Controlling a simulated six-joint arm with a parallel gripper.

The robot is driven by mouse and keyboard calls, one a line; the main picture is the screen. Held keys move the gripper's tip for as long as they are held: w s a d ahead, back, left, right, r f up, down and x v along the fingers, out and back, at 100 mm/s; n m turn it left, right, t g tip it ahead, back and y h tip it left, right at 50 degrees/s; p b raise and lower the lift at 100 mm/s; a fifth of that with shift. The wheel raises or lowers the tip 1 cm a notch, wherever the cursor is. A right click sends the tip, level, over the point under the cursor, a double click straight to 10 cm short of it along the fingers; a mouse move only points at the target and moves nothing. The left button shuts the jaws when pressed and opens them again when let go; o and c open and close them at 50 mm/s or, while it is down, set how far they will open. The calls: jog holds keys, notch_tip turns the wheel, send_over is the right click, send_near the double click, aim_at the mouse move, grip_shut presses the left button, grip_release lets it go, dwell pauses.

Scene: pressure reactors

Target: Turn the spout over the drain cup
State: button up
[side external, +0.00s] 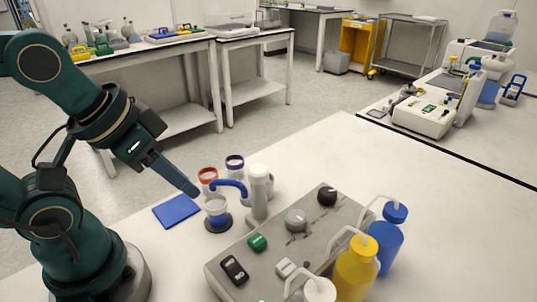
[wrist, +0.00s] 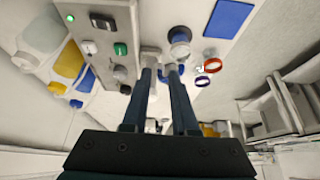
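The blue curved spout (side external: 230,183) comes off the white upright column (side external: 259,192) and points left. Its outer end shows just above the rim of the clear drain cup (side external: 217,207), which stands on a dark round base; I cannot tell whether it is centred over the cup. The cup also shows in the wrist view (wrist: 180,48). My gripper (side external: 195,191) reaches down from the left, its tips close to the spout's outer end. In the wrist view my gripper (wrist: 160,70) has two separated fingers with bits of blue near the tips; contact cannot be told.
Orange-rimmed (side external: 207,175) and purple-rimmed (side external: 235,163) cups stand behind the spout. A blue pad (side external: 177,211) lies left of the drain cup.

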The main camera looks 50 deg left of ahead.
jog(key=o, duration=0.5)
jog(key=shift+s+r, duration=0.1)
jog(key=shift+r, duration=0.25)
jog(key=shift+o, duration=0.7)
jog(key=shift+g, duration=0.6)
jog(key=w+r, duration=0.1)
jog(key=r, duration=0.1)
jog(key=w+r, duration=0.1)
jog(key=r, duration=0.1)
jog(key=shift+w+d, duration=0.1)
jog(key=shift+w, duration=0.2)
jog(key=g, duration=0.4)
send_over(258, 169)
jog(key=shift+f, duration=3.95)
grip_shut()
